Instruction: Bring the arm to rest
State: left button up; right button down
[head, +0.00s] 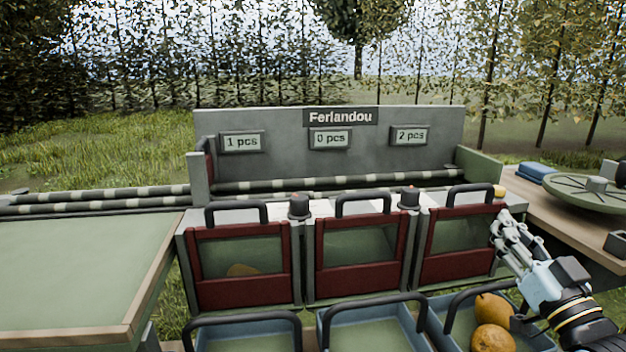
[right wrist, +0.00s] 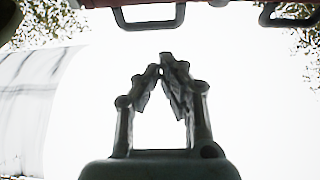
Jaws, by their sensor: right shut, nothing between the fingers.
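My right gripper (head: 497,226) is at the right in the head view, just in front of the right red-framed bin (head: 462,212). Its fingers are shut and empty. In the right wrist view the fingertips (right wrist: 165,62) meet against a bright white background. My left gripper is not in view. Two pears, an upper one (head: 494,308) and a lower one (head: 492,339), lie in the right blue tray (head: 446,318) below my right gripper. Part of another pear (head: 242,270) shows through the window of the left red-framed bin (head: 240,300).
The counter panel (head: 340,160) reads 1, 0 and 2 pcs. The middle red-framed bin (head: 360,280) looks empty. Handles stand up from bins and trays. A green table (head: 80,270) is clear at left. A round green scale (head: 590,193) and blue item (head: 536,173) stand at right.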

jog(key=s+a+f+g+h, duration=0.1)
jog(key=s+a+f+g, duration=0.6)
jog(key=s+f+g, duration=0.3)
jog(key=s+a+f+g+h, duration=0.15)
jog(key=s+g, duration=0.75)
jog(key=s, duration=1.1)
jog(key=s+d+f+g, duration=0.1)
jog(key=s+f, duration=0.1)
jog(key=f, duration=1.2)
jog(key=s+d+f, duration=0.1)
jog(key=d+f, duration=0.1)
jog(key=f, duration=1.2)
jog(key=s+f+g, duration=0.1)
jog(key=s+f, duration=1.3)
jog(key=s, duration=0.4)
jog(key=shift+s+d, duration=0.2)
jog(key=shift+d, duration=0.15)
